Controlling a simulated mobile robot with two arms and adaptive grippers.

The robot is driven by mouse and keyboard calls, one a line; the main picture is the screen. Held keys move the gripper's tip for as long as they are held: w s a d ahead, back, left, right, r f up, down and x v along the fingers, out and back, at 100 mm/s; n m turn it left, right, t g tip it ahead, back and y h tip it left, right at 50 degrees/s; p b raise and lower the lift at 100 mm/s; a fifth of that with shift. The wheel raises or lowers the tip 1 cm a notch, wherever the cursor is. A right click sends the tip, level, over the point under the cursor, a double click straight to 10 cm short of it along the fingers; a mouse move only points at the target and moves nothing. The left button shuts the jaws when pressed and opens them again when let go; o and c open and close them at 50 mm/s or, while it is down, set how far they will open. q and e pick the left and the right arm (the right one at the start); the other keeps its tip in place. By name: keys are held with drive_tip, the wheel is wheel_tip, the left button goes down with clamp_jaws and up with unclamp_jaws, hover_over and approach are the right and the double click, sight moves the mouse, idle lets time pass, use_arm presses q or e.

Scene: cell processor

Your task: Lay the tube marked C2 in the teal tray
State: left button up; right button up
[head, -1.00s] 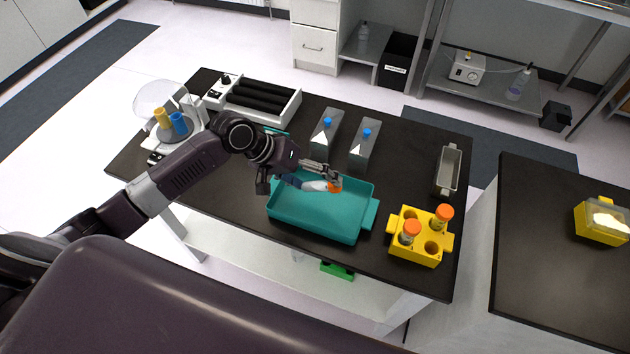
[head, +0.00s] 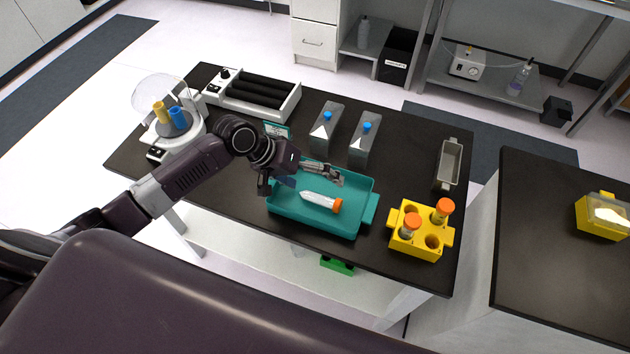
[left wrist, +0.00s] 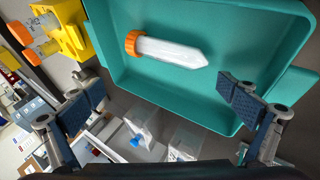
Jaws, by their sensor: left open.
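A clear tube with an orange cap (head: 320,202) lies on its side in the teal tray (head: 292,224). It also shows in the left wrist view (left wrist: 170,50), with the cap to the left and the pointed end to the right. I cannot read its marking. My left gripper (head: 335,176) is open and empty over the tray's far side, apart from the tube. Its two spread fingers show in the left wrist view (left wrist: 160,100). My right gripper is not in view.
A yellow rack (head: 420,245) right of the tray holds two orange-capped tubes. Two grey cartons with blue caps (head: 326,130) stand behind the tray. A centrifuge (head: 172,128), a roller device (head: 252,95) and a grey tray (head: 448,165) are also on the black bench.

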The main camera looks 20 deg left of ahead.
use_arm(q)
drive_tip(key=v, duration=1.2)
idle(0.6)
drive_tip(key=s+d+f+m, duration=0.1)
drive_tip(key=s+d+f, duration=0.1)
drive_tip(key=s+f, duration=0.1)
drive_tip(key=s+d+f+m+y, duration=0.1)
drive_tip(key=s+d+f, duration=0.1)
drive_tip(key=s, duration=0.1)
drive_tip(key=s+d+f+m, duration=0.1)
drive_tip(key=s+d+f, duration=0.1)
drive_tip(key=s+f, duration=0.1)
drive_tip(key=shift+s+d+f+y, duration=0.1)
drive_tip(key=shift+d+f+y, duration=0.2)
drive_tip(key=shift+d+f, duration=0.1)
drive_tip(key=s+a+f+y, duration=0.1)
drive_tip(key=s+a+y, duration=0.3)
drive_tip(key=s, duration=0.7)
wheel_tip(320, 180, down, 29)
drive_tip(key=s+g+b, duration=0.1)
drive_tip(key=s+g, duration=0.1)
drive_tip(key=s+a+f, duration=0.3)
drive_tip(key=s+f, duration=1.2)
drive_tip(key=s, duration=0.1)
drive_tip(key=shift+f+g+y+b, duration=0.2)
drive_tip(key=shift+g+y+b, duration=0.15)
drive_tip(key=shift+g+y, duration=0.05)
